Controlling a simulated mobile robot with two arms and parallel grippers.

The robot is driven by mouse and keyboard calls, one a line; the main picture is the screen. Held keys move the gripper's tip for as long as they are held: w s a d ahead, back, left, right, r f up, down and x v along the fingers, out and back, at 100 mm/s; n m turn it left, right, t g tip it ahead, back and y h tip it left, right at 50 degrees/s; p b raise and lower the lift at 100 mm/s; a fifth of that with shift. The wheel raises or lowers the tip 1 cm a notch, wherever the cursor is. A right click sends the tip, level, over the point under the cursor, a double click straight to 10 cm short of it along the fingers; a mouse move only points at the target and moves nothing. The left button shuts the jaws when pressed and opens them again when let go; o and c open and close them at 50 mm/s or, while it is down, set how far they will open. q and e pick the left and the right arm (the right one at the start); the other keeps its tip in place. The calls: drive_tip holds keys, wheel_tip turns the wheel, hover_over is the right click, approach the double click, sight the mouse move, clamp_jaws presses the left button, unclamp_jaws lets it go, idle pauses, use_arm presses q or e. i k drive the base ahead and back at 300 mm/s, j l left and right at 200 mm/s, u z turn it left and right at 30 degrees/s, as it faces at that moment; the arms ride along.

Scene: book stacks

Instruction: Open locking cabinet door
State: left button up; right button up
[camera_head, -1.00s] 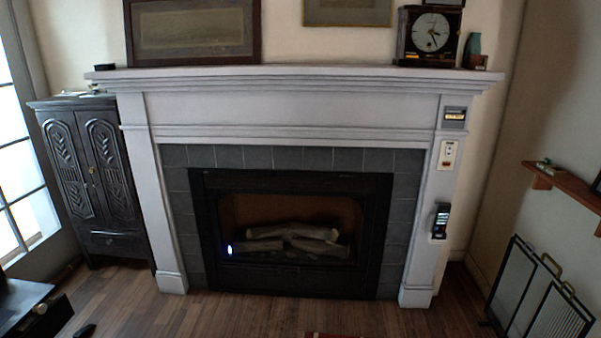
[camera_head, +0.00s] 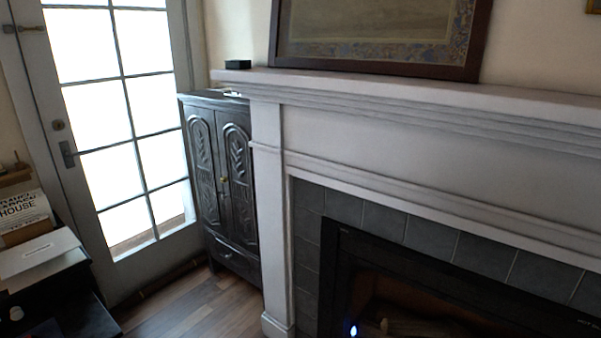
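A dark carved wooden cabinet (camera_head: 207,170) stands in the corner between the glass door and the fireplace. Its two tall doors are shut, with carved leaf panels. A small brass-coloured lock or knob (camera_head: 223,180) sits where the doors meet. A drawer (camera_head: 234,258) is below the doors. The cabinet's right side is partly hidden by the fireplace surround. Neither of my grippers is in view.
A white fireplace mantel (camera_head: 400,98) juts out right of the cabinet. A glazed door (camera_head: 119,130) is to its left. A dark table (camera_head: 75,300) with a book (camera_head: 22,212) is at the lower left. Bare wood floor (camera_head: 195,308) lies before the cabinet.

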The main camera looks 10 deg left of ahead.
sight(234, 130)
drive_tip(key=i+j+u, duration=0.1)
drive_tip(key=i+u, duration=0.15)
drive_tip(key=i, duration=0.3)
drive_tip(key=i+u, duration=0.25)
drive_tip(key=i, duration=0.25)
drive_tip(key=i+j+z, duration=0.9)
drive_tip(key=i+j, duration=0.2)
drive_tip(key=j, duration=0.2)
